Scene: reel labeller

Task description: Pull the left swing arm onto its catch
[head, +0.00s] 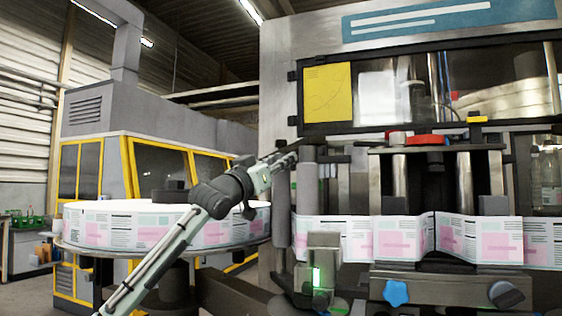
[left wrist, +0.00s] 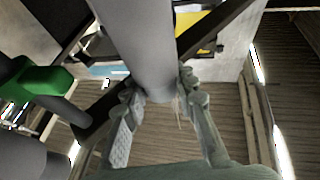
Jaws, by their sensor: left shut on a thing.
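My left arm comes in from the lower left in the head view. My left gripper (head: 285,158) is at the left end of the labeller, by a grey upright roller (head: 308,182). In the left wrist view the fingers of my left gripper (left wrist: 158,98) are closed around a thick grey cylinder (left wrist: 150,45), which looks like an upright of the left swing arm. A dark bar crosses behind it. The catch cannot be made out for certain. My right gripper is not in view.
A large label reel (head: 95,226) lies on a round table left of the labeller. Printed label web (head: 345,240) runs across the labeller's front. A block with a green light (head: 318,250) and a blue knob (head: 396,292) sit low in front.

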